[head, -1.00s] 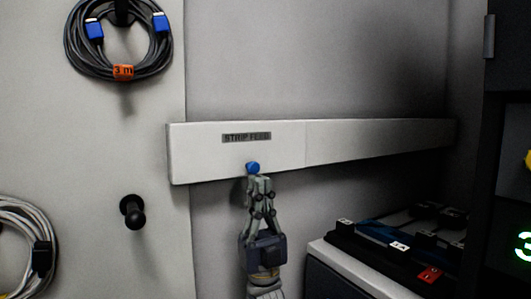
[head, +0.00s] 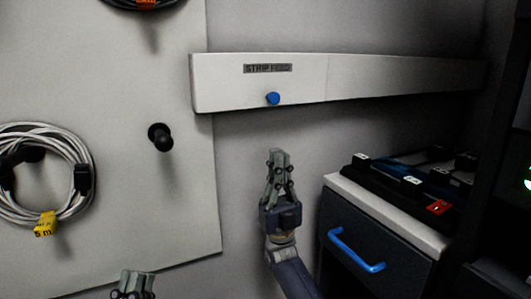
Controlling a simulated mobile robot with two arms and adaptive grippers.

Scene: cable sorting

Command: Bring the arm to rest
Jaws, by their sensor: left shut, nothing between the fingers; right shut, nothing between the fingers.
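My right gripper (head: 278,156) is in the middle of the head view, pointing up, shut and empty. It is below the blue button (head: 273,98) on the white strip feed rail (head: 225,88), clear of both. My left gripper (head: 137,275) shows only its fingertips at the bottom edge, left of centre. It is shut and empty, in front of the lower part of the pale panel (head: 120,190). The rest of the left arm is out of view.
A white coiled cable with a yellow tag (head: 45,223) hangs at the left. An empty black peg (head: 161,137) sticks out of the panel. At the right, a dark cabinet with a blue handle (head: 356,252) carries a power strip with a red switch (head: 438,208).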

